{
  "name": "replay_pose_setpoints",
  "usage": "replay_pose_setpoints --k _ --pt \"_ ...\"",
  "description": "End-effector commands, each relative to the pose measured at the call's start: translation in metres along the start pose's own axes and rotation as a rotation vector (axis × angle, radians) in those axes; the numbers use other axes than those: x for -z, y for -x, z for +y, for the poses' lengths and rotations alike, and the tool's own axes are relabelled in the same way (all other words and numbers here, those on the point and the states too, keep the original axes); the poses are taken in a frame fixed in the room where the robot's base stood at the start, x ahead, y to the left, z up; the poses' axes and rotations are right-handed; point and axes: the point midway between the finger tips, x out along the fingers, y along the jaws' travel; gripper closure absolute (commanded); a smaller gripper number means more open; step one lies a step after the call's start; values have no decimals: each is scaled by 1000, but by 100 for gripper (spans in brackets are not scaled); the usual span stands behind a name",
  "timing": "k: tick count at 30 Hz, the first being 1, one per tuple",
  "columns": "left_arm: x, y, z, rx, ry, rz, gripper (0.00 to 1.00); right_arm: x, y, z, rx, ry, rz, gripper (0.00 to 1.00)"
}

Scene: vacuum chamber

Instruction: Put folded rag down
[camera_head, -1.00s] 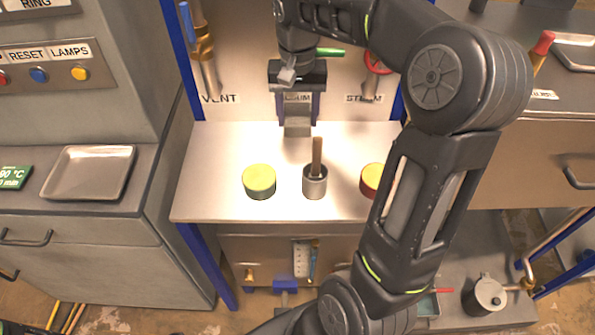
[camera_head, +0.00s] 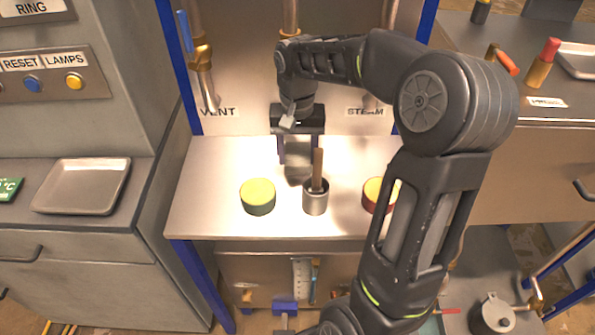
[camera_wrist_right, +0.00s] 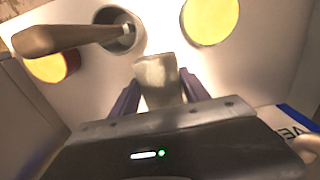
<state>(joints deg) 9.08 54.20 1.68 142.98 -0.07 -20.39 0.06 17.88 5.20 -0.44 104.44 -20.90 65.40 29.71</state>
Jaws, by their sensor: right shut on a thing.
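My right gripper (camera_head: 298,152) is over the back middle of the metal worktop, fingers pointing down. It is shut on the folded rag, a small pale grey block (camera_head: 298,173) at the fingertips. In the right wrist view the rag (camera_wrist_right: 157,80) sits between the two purple-grey fingers of the gripper (camera_wrist_right: 157,95). The rag is low over the worktop (camera_head: 215,215), behind the metal cup. I cannot tell whether it touches the surface. My left gripper is not in view.
A metal cup (camera_head: 315,203) with a wooden handle (camera_head: 318,168) upright in it stands just in front of the rag. A yellow-topped round tin (camera_head: 258,197) is at left, another (camera_head: 375,194) at right, partly behind my arm.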

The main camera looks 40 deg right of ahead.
Motion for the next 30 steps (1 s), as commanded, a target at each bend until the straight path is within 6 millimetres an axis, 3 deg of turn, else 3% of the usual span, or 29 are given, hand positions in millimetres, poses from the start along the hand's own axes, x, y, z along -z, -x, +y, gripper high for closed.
replay_pose_setpoints --k 3,14,22,29,30 --pt "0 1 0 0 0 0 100 0 -16 1 -1 0 -1 79" --pt "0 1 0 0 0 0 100 0 -22 0 -1 -1 0 79" --pt "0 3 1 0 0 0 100 0 -54 0 -1 -2 -3 79" --pt "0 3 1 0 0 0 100 0 -57 0 0 -1 1 79" --pt "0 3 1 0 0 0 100 0 -58 0 0 -1 0 46"
